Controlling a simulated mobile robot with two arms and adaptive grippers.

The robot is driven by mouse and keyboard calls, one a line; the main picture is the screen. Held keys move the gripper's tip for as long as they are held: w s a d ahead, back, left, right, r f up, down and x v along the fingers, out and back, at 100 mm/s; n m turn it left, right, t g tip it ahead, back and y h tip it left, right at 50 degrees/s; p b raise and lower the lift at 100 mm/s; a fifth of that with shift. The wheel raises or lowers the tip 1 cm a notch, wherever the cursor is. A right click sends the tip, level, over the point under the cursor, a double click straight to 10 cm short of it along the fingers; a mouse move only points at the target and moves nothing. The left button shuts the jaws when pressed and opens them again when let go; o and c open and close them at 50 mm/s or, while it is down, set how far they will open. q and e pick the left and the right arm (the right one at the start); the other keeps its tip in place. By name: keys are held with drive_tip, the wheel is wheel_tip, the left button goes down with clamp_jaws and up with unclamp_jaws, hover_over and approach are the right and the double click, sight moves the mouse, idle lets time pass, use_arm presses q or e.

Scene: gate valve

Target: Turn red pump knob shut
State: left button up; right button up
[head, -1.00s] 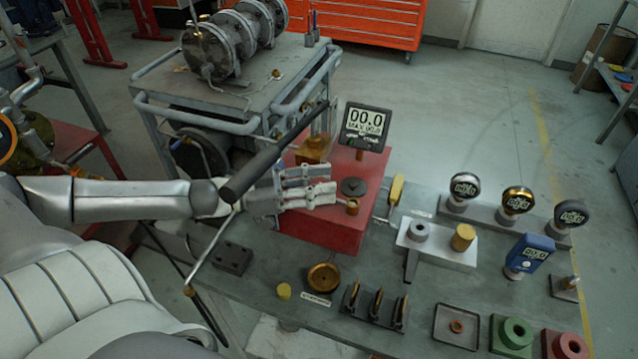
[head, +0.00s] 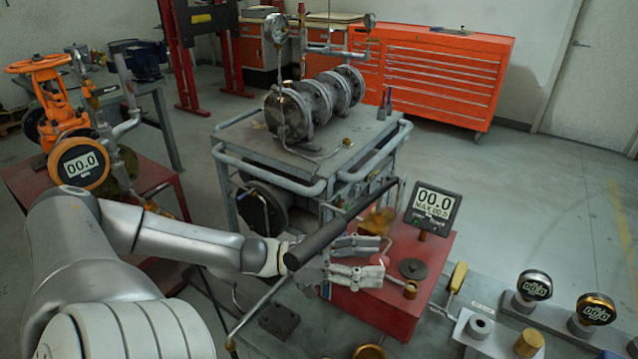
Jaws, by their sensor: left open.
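The red pump (head: 420,250) is a red box on the bench, with a grey display reading 00.0 (head: 433,208), a dark round cap (head: 413,268) and a brass fitting (head: 411,290) on top. A long dark-gripped lever (head: 325,240) slants across in front of it. My left gripper (head: 377,260) is over the left part of the pump top, its two fingers apart. A small reddish part (head: 383,260) shows between the fingertips; I cannot tell whether it is the knob or whether they touch it. My right gripper is out of view.
A grey cart with a flanged cylinder (head: 315,105) stands behind the pump. An orange valve wheel and gauge (head: 80,163) are at left. A yellow-handled part (head: 458,278) and several gauges (head: 533,286) stand right of the pump.

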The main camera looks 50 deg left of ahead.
use_arm(q)
drive_tip(key=shift+v, duration=1.2)
drive_tip(key=v, duration=0.7)
drive_tip(key=shift+s, duration=0.25)
drive_tip(key=shift+a+r, duration=0.1)
drive_tip(key=shift+a, duration=0.05)
